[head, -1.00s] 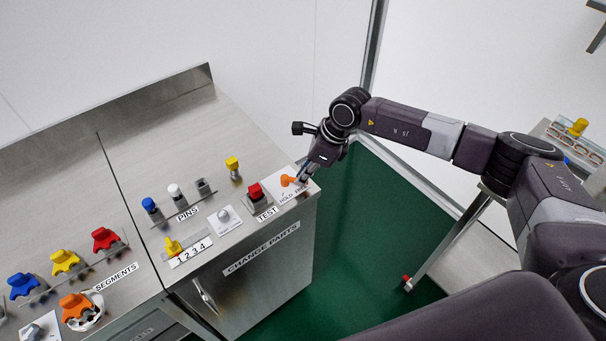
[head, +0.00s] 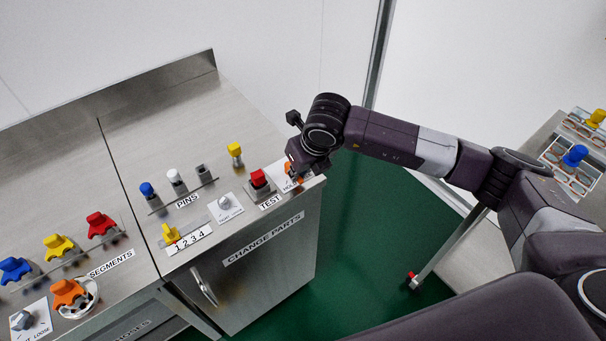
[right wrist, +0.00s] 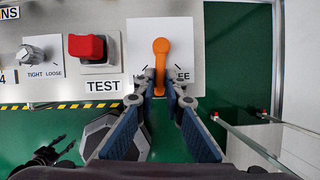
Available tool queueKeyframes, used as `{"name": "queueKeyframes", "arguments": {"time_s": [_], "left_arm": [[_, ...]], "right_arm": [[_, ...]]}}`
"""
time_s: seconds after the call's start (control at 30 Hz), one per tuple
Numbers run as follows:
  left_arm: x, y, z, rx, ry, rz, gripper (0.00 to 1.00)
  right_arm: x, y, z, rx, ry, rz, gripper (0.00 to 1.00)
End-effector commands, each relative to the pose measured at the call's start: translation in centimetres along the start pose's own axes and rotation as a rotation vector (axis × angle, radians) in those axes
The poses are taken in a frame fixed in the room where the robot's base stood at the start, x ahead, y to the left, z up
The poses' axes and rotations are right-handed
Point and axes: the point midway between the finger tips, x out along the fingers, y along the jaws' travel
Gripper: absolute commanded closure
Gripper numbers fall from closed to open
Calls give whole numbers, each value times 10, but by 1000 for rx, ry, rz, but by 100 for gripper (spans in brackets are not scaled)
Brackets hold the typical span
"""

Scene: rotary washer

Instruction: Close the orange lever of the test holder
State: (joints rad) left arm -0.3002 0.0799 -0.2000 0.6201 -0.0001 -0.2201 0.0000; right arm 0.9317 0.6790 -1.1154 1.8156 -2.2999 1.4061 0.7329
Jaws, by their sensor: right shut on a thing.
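The orange lever (right wrist: 161,62) stands on a white plate (right wrist: 185,30) beside the test holder. In the right wrist view it runs straight from its round top end down between my fingers. My right gripper (right wrist: 163,82) is shut on the lever's lower part. "FREE" shows partly at the right of the plate; the left lettering is hidden by a finger. In the head view my right gripper (head: 297,168) covers most of the lever, leaving a little orange. The test holder carries a red block (head: 258,179), also seen in the right wrist view (right wrist: 87,47).
A tight/loose knob (right wrist: 30,54) sits left of the test holder. Pins (head: 174,178) and coloured segment pieces (head: 58,246) stand further left on the steel cabinet top (head: 180,120). The cabinet's right edge is close to the lever, with green floor beyond.

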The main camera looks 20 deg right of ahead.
Motion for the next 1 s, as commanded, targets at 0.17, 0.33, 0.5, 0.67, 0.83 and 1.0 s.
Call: {"name": "queueKeyframes", "arguments": {"time_s": [0.17,0.33,0.5,0.67,0.83,1.0], "left_arm": [[25,1,2,0,0,0,62],[42,1,4,0,0,0,62],[56,1,5,0,0,0,62],[65,1,6,0,0,0,62],[72,1,6,0,0,0,62],[75,1,6,0,0,0,62]], "right_arm": [[4,11,2,154,-8,-61,100],[4,18,4,302,-7,-122,100],[4,25,7,432,-7,-175,100],[4,28,10,532,-6,-216,100],[4,31,12,605,-5,-247,100],[4,32,13,647,-4,-265,100]]}}
